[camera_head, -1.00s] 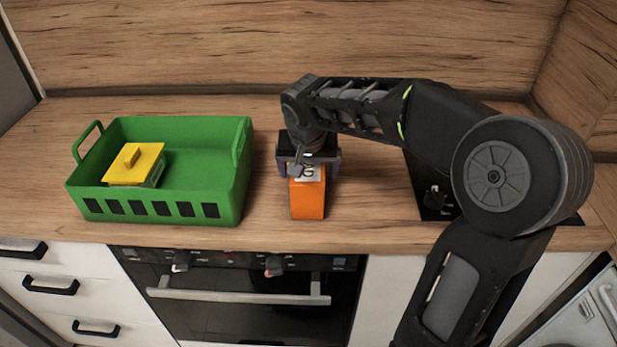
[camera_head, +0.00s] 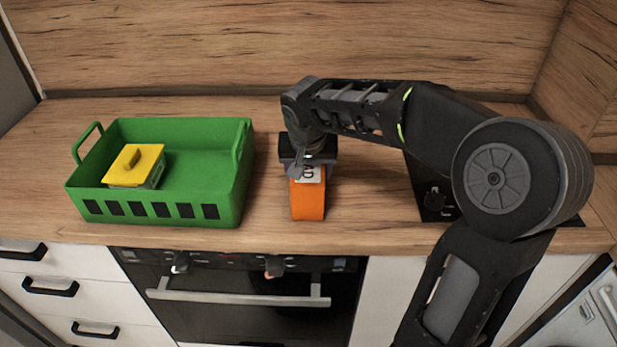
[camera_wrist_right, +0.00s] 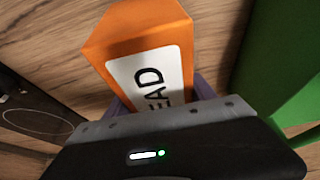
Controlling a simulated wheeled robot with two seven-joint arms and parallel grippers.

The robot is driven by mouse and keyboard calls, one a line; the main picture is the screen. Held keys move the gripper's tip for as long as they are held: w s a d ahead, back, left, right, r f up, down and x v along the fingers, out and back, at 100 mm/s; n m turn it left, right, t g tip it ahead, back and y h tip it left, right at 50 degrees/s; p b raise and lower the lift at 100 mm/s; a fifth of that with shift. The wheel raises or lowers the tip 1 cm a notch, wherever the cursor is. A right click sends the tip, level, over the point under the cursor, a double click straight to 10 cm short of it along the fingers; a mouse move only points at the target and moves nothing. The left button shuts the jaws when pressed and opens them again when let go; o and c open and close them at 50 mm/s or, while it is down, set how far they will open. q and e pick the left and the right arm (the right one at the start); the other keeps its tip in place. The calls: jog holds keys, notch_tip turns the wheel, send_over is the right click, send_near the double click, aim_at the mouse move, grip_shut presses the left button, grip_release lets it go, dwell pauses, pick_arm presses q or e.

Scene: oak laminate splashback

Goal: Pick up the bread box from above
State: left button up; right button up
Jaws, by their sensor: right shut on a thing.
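The orange bread box (camera_head: 308,203) with a white label stands on the wooden counter, right of the green basket. My right gripper (camera_head: 309,172) comes down on it from above and is shut on it. In the right wrist view, the bread box (camera_wrist_right: 125,35) shows its white label with black letters "EAD", and the gripper fingers (camera_wrist_right: 162,92) sit at its two sides. The gripper hides the rear part of the box. I cannot tell whether the box's base touches the counter. My left gripper is not in view.
A green basket (camera_head: 160,211) with raised handles stands to the left, holding a container with a yellow lid (camera_head: 135,164). A dark hob (camera_head: 436,205) lies to the right, partly behind my arm. The oven (camera_head: 240,300) is below the counter's front edge.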

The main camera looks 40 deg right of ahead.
grip_shut()
jog(key=shift+r, duration=0.1)
jog(key=shift+r+p, duration=0.4)
jog(key=shift+p, duration=0.15)
notch_tip(320, 180, up, 10)
jog(key=shift+f, duration=0.2)
dwell(0.5)
